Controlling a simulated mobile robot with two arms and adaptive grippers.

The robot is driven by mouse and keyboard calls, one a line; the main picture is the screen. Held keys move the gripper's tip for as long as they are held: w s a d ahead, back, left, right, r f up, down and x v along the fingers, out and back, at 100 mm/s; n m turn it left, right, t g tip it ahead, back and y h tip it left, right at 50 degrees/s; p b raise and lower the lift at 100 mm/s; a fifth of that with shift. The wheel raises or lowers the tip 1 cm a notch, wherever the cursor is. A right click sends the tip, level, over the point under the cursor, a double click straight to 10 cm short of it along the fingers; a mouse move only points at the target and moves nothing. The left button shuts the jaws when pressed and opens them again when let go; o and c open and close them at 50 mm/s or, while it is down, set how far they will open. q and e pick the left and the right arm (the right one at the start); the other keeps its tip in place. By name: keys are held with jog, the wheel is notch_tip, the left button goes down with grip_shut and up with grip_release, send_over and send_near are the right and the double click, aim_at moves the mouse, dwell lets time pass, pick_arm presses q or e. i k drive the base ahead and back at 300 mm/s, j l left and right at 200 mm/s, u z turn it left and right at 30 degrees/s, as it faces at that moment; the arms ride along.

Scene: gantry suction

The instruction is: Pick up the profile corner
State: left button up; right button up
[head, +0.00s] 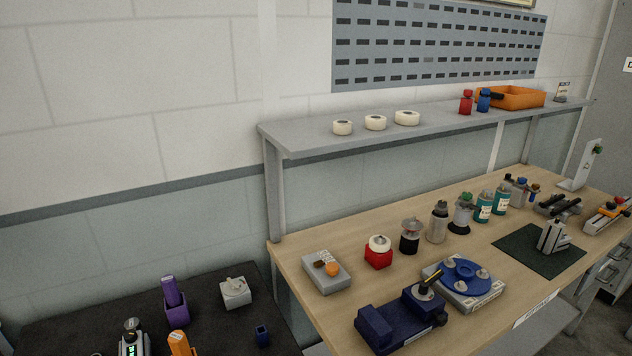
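A small silver-grey angular metal piece (553,237) stands on a dark green mat (516,243) at the right of the wooden workbench. It may be the profile corner, but it is too small to be sure. A light grey block-like piece (235,292) sits on the black table at the lower left, and I cannot tell what it is. Neither of my grippers is in view.
A blue vise (398,322) and a blue round fixture (463,276) stand near the bench's front edge. Several bottles, a red block (378,253) and a grey box (326,272) stand behind. A shelf (300,140) overhangs the bench's back. Purple and orange items are on the black table.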

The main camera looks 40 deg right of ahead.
aim_at(553, 238)
jog(key=z, duration=2.8)
jog(key=i+u, duration=0.2)
jog(key=u, duration=0.25)
